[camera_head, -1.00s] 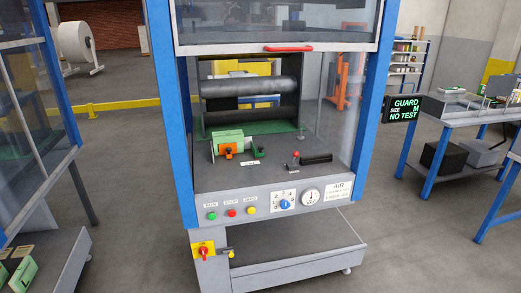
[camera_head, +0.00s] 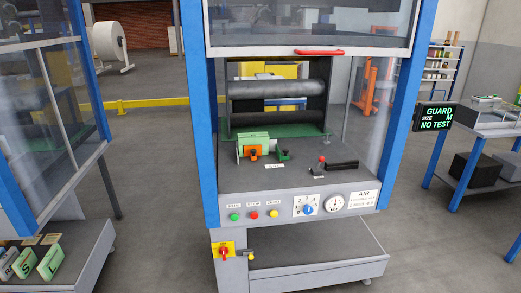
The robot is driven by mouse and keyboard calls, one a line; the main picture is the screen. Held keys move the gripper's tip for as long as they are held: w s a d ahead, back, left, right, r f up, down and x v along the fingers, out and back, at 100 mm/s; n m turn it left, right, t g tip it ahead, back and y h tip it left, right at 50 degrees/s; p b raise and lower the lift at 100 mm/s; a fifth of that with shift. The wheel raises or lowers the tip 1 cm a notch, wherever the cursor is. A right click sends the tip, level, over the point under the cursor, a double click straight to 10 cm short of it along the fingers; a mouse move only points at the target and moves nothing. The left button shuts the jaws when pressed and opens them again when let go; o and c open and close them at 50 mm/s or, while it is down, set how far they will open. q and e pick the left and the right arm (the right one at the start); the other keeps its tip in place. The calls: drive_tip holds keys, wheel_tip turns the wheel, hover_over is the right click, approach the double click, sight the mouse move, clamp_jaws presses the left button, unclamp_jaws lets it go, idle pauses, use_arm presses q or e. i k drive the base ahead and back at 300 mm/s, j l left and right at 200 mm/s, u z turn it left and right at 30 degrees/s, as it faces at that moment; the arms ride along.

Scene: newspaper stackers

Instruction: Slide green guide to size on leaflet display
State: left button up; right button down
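The stacker cabinet (camera_head: 211,130) with blue posts stands in the middle. On its grey deck, a pale green block-like stack (camera_head: 252,139) stands with an orange guide (camera_head: 253,153) at its front. The small green guide (camera_head: 283,155) sits on the deck just right of the orange one. A white label (camera_head: 275,167) lies in front of them; its text is too small to read. The display (camera_head: 435,117) at the right reads "GUARD", "SIZE M", "NO TEST". Neither of my grippers is in view.
The glass guard with a red handle (camera_head: 320,52) is raised above the deck opening. A red-knobbed lever (camera_head: 321,163) and a black handle (camera_head: 343,165) are at the deck's right. A bench (camera_head: 490,131) stands right.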

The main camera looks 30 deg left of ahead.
sight(285, 156)
drive_tip(key=i+l+u, duration=0.25)
drive_tip(key=u, duration=0.15)
drive_tip(key=i+l+u, duration=0.6)
drive_tip(key=l+u, duration=0.15)
